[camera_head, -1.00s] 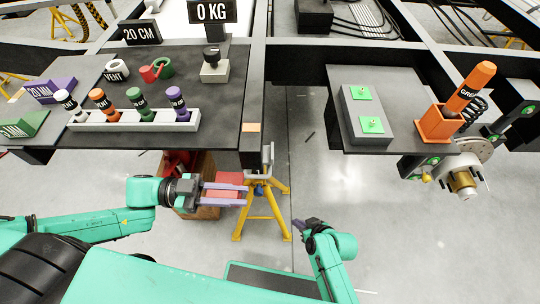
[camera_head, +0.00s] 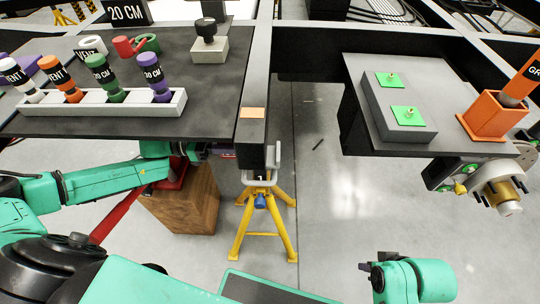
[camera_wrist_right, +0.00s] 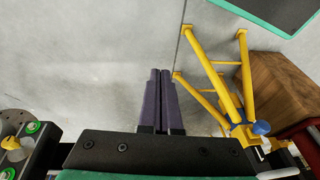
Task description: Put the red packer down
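My left arm reaches under the front edge of the dark bench in the head view. Its gripper is almost wholly hidden there; only a small dark and reddish-purple sliver shows beside the chassis beam. I cannot make out the red packer or whether the fingers hold it. My right gripper (camera_head: 364,267) is low over the floor at the right, away from the bench. In the right wrist view its two purple fingers (camera_wrist_right: 160,100) lie close together with nothing between them. A yellow axle stand (camera_head: 264,215) stands beneath the beam; it also shows in the right wrist view (camera_wrist_right: 222,85).
A wooden block (camera_head: 190,203) bearing a red jack (camera_head: 172,177) stands under the bench, left of the stand. A white rack (camera_head: 110,112) of coloured pegs sits near the bench edge. A grey block (camera_head: 395,115) lies on the right panel. The floor between is mostly clear.

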